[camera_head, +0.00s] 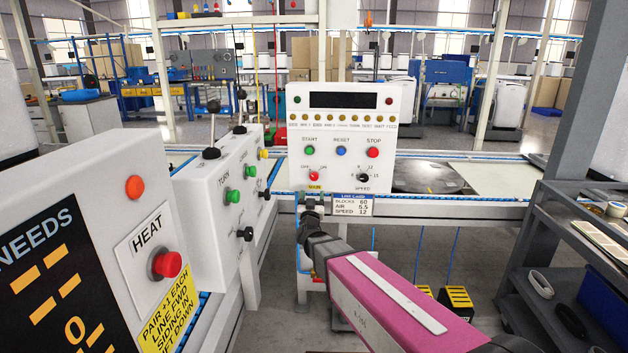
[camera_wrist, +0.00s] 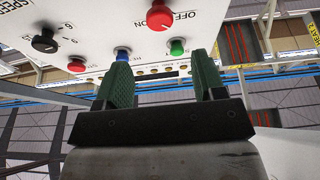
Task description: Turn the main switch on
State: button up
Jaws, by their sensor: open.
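The main switch is a red rotary knob (camera_head: 314,176) low on the left of the white control panel (camera_head: 345,182). In the wrist view the panel appears upside down, and the red knob (camera_wrist: 160,15) sits at the top beside its OFF and ON lettering. I cannot tell clearly which mark it points to. My gripper (camera_wrist: 163,80) is open, with two green fingers spread apart and nothing between them. The knob is beyond the fingertips, not between them. In the head view my gripper (camera_head: 311,207) is just below the panel's lower edge, partly hidden by my arm.
The panel also has a green START button (camera_head: 310,151), a blue RESET button (camera_head: 341,151), a red STOP button (camera_head: 373,152) and a black SPEED knob (camera_head: 363,177). A box with levers (camera_head: 225,190) stands left. A grey shelf (camera_head: 580,255) stands right.

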aim_at(314, 177)
jog(key=x, duration=1)
jog(key=c, duration=0.9)
